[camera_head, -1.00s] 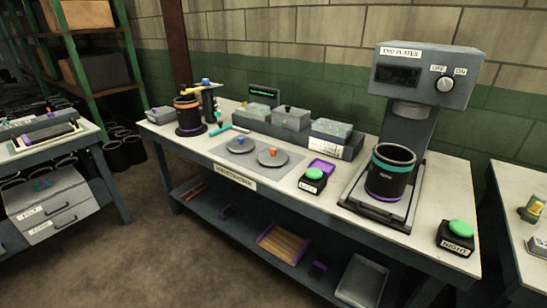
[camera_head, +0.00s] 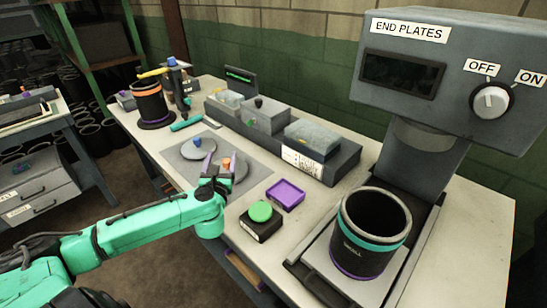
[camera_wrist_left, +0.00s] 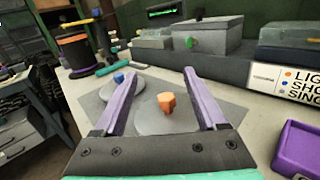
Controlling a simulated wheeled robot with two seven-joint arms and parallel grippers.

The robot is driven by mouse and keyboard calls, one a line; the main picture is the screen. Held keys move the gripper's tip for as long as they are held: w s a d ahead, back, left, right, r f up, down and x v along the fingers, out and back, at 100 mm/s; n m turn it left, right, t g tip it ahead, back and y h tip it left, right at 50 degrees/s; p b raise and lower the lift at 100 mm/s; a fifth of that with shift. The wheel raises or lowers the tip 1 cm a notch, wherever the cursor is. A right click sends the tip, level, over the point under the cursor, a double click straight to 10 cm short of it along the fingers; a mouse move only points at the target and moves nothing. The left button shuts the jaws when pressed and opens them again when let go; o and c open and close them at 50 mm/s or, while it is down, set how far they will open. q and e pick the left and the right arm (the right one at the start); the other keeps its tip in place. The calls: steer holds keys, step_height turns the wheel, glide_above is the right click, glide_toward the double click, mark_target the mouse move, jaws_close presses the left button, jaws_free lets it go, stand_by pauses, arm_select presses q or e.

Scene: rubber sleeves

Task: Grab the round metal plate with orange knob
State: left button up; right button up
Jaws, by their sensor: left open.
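The round metal plate (camera_head: 238,172) with the orange knob (camera_head: 227,163) lies on a grey mat (camera_head: 177,155) on the table. It also shows in the left wrist view (camera_wrist_left: 150,124), its orange knob (camera_wrist_left: 166,103) standing up between my finger lines. A second round plate (camera_head: 193,150) with a blue knob (camera_head: 197,141) lies beside it on the left. My left gripper (camera_head: 222,168) is open and empty, just above and in front of the orange-knob plate, partly hiding it. Contact with the knob is not visible. My right gripper is not in view.
A black box with a green button (camera_head: 260,211) and a purple tray (camera_head: 286,194) stand right of my gripper. The end-plates machine (camera_head: 440,80) holds a black sleeve (camera_head: 367,235). A row of lidded bins (camera_head: 265,115) lies behind. A sleeve with an orange band (camera_head: 150,101) stands far left.

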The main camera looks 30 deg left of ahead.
arm_select(q)
steer(key=d, duration=0.1)
steer(key=n+b, duration=0.1)
steer(key=b, duration=0.2)
glide_toward(226, 167)
steer(key=x, duration=1)
steer(key=shift+w+a, duration=0.15)
steer(key=shift+w, duration=0.25)
steer(key=shift+w+a, duration=0.15)
steer(key=shift+w, duration=0.3)
steer(key=shift+s, duration=0.1)
steer(key=c, duration=0.3)
jaws_close()
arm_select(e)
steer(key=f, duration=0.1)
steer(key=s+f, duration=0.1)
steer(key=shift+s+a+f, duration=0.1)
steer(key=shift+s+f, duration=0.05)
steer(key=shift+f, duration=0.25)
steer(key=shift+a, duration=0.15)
